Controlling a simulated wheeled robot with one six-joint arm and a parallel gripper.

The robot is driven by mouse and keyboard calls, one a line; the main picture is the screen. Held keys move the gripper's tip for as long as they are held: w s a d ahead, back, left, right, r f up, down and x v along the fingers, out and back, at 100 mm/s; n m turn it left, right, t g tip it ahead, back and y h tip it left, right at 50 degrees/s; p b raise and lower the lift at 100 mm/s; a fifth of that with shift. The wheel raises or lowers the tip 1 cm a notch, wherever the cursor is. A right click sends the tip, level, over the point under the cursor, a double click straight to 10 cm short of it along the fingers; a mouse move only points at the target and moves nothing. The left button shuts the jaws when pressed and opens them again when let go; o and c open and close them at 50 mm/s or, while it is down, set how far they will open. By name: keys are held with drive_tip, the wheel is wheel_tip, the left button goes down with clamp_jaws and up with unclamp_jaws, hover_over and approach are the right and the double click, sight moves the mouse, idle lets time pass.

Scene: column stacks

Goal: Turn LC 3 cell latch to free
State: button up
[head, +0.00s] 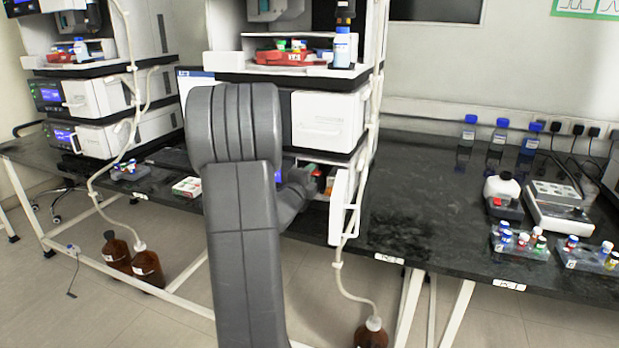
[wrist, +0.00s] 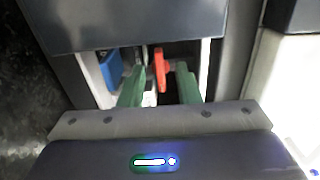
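A red latch lever (wrist: 160,70) stands upright inside the open bay of the LC stack, in the wrist view. My gripper (wrist: 161,88) has two green fingers spread apart, one on each side of the lever. Gaps show between the lever and both fingers. A blue part (wrist: 110,70) sits to the left of the left finger. In the head view my gripper (head: 311,178) reaches into the low bay of the middle stack (head: 328,122). My arm hides much of that bay, and the latch is too small there to make out clearly.
A white door (head: 343,205) stands open at the right of the bay. A dark panel (wrist: 130,25) overhangs the bay. White tubing (head: 352,215) hangs by the door. Vial racks (head: 520,246) stand on the right bench, and the bench (head: 410,215) between is clear.

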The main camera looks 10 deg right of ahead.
drive_tip(key=shift+s+a, duration=0.1)
drive_tip(key=v, duration=1.3)
drive_tip(key=shift+s+a, duration=0.2)
drive_tip(key=shift+s, duration=0.05)
drive_tip(key=shift+w+d, duration=0.1)
drive_tip(key=shift+w, duration=0.05)
drive_tip(key=x, duration=1.3)
drive_tip(key=shift+w+d, duration=0.25)
drive_tip(key=shift+p, duration=0.35)
drive_tip(key=shift+b, duration=0.3)
